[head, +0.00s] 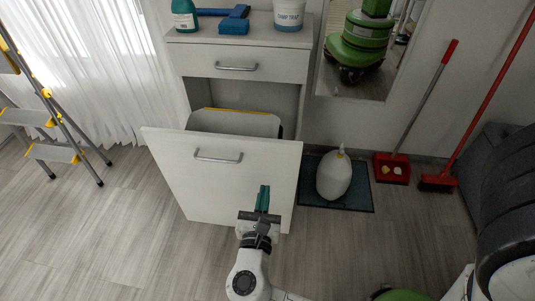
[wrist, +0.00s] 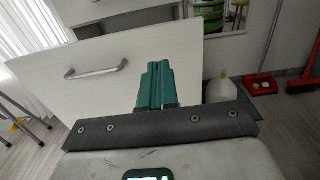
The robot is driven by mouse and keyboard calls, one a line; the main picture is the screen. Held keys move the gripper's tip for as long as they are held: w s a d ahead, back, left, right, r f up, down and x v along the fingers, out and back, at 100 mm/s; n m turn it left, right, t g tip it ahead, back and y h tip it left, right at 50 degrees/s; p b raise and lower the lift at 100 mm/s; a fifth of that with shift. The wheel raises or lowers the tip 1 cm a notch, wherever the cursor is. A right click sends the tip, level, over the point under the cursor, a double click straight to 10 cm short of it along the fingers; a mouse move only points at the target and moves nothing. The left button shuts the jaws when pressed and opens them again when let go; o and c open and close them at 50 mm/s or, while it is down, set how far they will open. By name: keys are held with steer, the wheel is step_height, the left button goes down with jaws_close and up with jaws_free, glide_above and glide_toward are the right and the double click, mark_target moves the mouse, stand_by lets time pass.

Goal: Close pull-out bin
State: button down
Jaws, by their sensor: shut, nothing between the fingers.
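The pull-out bin's white front panel (head: 190,175) with a grey bar handle (head: 218,156) is pulled out from the cabinet. The bin (head: 236,123) with a yellow rim edge shows behind the panel. My gripper (head: 263,193) has green fingers, shut and empty, in front of the panel's right half, below and right of the handle. In the wrist view the shut fingers (wrist: 156,82) point at the panel (wrist: 105,95), right of its handle (wrist: 97,70). I cannot tell whether the fingertips touch the panel.
A white jug (head: 334,175) stands on a dark mat (head: 318,199) to the right. A red dustpan (head: 392,168) and broom (head: 437,182) are farther right. A stepladder (head: 52,121) stands left.

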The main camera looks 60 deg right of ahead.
mark_target(272, 147)
steer(key=b+x, duration=0.2)
steer(key=x, duration=1.1)
steer(key=shift+d+f, duration=0.1)
steer(key=shift+d, duration=0.15)
steer(key=shift+d, duration=0.1)
steer(key=shift+w+d, duration=0.1)
steer(key=shift+d, duration=0.05)
steer(key=b+x, duration=0.9)
steer(key=x, duration=2)
steer(key=shift+w+d, duration=0.25)
